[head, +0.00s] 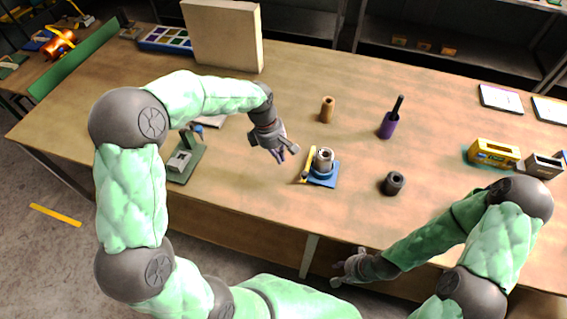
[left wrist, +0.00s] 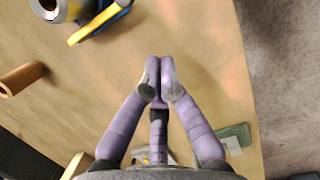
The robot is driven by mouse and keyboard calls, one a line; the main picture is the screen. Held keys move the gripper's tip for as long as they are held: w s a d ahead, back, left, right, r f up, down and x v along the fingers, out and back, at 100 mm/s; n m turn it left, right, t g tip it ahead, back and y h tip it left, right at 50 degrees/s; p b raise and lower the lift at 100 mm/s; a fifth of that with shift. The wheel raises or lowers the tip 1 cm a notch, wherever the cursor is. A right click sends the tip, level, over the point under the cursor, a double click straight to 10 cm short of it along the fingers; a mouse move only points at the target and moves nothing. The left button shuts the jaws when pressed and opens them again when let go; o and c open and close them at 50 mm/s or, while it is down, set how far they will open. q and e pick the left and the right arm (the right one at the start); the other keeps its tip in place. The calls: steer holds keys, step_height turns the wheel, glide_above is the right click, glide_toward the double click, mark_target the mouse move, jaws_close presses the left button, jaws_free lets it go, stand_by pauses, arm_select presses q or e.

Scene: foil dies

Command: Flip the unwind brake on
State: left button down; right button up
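A blue base (head: 323,181) stands on the table, carrying a grey-and-white roll (head: 324,160) and a yellow bar (head: 308,165) at its left side. I cannot tell for certain which part is the brake. In the left wrist view the yellow bar (left wrist: 99,24) and roll (left wrist: 48,9) show at the top left, partly cut off. My left gripper (head: 288,154) is just left of this unit, apart from it. In the left wrist view its purple fingers (left wrist: 158,78) meet at the tips with nothing between them. My right gripper (head: 339,273) is at the table's front edge, empty; its fingers are too small to judge.
A green-based device (head: 183,164) stands left of my left gripper. A tan cylinder (head: 327,109), purple cup (head: 388,125) and dark ring-shaped part (head: 393,183) stand behind and right of the blue base. A large upright tan block (head: 222,38) is at the back. Table between them is clear.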

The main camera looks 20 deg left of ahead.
arm_select(q)
steer(key=shift+v, duration=1.45)
arm_select(e)
steer(key=shift+r, duration=0.2)
arm_select(q)
steer(key=shift+s, duration=0.1)
arm_select(e)
steer(key=shift+s+a, duration=0.1)
